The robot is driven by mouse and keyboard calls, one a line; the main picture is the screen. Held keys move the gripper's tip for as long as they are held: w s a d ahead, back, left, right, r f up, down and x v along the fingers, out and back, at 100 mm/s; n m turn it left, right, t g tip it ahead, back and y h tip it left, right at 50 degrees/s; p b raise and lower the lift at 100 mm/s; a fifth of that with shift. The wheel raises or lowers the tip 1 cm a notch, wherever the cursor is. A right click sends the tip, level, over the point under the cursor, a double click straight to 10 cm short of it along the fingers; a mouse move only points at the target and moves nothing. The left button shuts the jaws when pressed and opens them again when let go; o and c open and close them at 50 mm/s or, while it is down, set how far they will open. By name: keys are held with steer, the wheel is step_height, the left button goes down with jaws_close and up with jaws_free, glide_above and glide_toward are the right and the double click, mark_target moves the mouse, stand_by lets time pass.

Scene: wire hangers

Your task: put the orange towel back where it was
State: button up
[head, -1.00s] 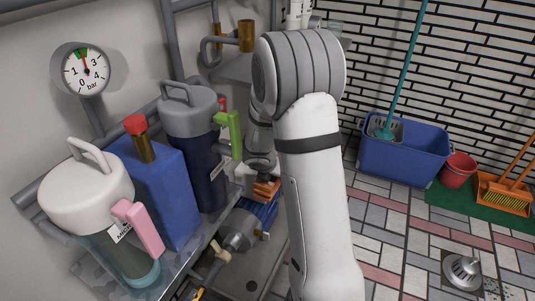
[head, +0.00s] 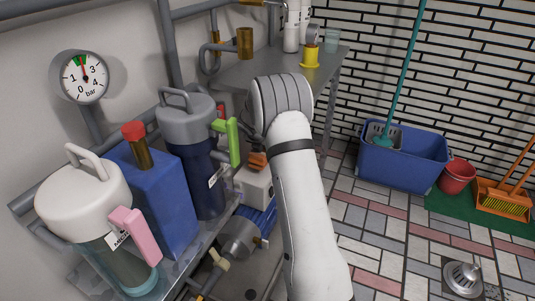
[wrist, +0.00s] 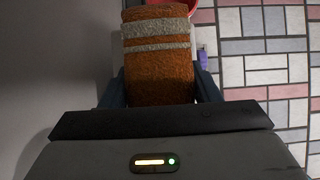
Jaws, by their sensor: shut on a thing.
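The orange towel (wrist: 158,75), a thick roll with pale grey stripes, is between the two dark fingers of my gripper (wrist: 159,88) in the wrist view. The gripper is shut on it. In the head view only a small orange part of the towel (head: 258,160) shows, just left of my arm and above a pale box (head: 255,184). My arm hides most of the gripper there. I cannot tell whether the towel touches anything below it.
A grey-lidded dark canister (head: 190,130), a blue container (head: 155,195) and a white-lidded canister (head: 85,205) stand on the left shelf. A blue pump motor (head: 258,218) sits below. A grey table (head: 270,72) stands behind.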

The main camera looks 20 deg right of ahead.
steer(key=shift+w+f+b, duration=0.1)
steer(key=shift+f+b, duration=0.7)
steer(key=shift+f, duration=0.8)
steer(key=shift+f, duration=0.15)
steer(key=o, duration=1)
steer(key=shift+o, duration=0.2)
steer(key=shift+f+b, duration=0.15)
steer(key=shift+b, duration=0.45)
steer(key=p+v, duration=0.4)
steer(key=v, duration=0.4)
steer(key=shift+a+f+p, duration=0.1)
steer(key=shift+a+p, duration=0.05)
steer(key=shift+p, duration=0.25)
steer(key=shift+s, duration=0.3)
